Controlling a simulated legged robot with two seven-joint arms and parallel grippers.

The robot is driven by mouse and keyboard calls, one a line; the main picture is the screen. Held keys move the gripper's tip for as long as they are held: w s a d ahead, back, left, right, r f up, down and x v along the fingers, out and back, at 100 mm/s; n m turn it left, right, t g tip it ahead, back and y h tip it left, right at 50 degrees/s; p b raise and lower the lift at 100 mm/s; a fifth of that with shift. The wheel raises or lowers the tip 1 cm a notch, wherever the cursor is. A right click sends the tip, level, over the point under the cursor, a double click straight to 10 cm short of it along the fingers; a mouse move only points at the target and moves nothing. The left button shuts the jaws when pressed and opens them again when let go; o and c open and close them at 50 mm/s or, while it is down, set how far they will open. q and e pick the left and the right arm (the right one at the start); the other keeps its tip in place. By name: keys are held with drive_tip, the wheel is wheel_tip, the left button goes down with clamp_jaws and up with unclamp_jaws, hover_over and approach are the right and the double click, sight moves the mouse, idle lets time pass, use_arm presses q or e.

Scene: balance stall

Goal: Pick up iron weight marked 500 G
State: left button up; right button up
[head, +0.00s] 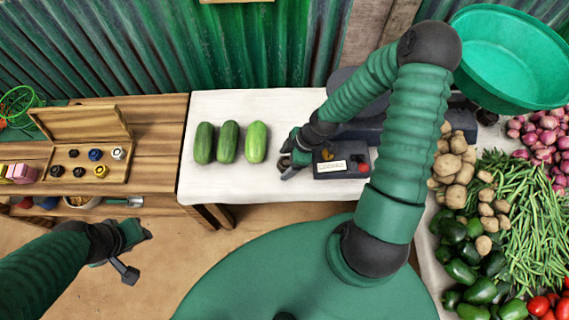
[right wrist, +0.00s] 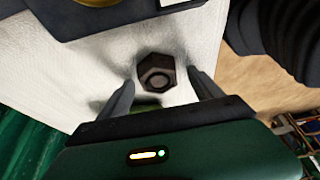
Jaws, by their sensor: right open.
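A dark hexagonal iron weight (right wrist: 157,73) with a round recess in its top sits on the white cloth in the right wrist view. Its marking cannot be read. My right gripper (right wrist: 158,90) is open, with one finger on each side of the weight and a gap to both. In the head view, my right gripper (head: 287,168) is low at the scale's left side, and the weight is mostly hidden by it. My left gripper (head: 128,255) hangs over the floor at the left, away from the table; its jaw state is unclear.
A dark balance scale (head: 342,172) stands right of my right gripper. Three cucumbers (head: 228,142) lie to its left on the white cloth (head: 270,101). An open wooden box (head: 88,185) holds several small knobbed pieces. Vegetables and a green basin (head: 512,58) fill the right side.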

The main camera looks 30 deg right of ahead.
drive_tip(key=shift+s+d, duration=0.1)
drive_tip(key=c, duration=0.3)
drive_tip(key=shift+d+f, duration=0.1)
drive_tip(key=shift+d, duration=0.35)
drive_tip(key=c, duration=0.7)
drive_tip(key=shift+a, duration=0.3)
clamp_jaws()
drive_tip(key=shift+d, duration=0.1)
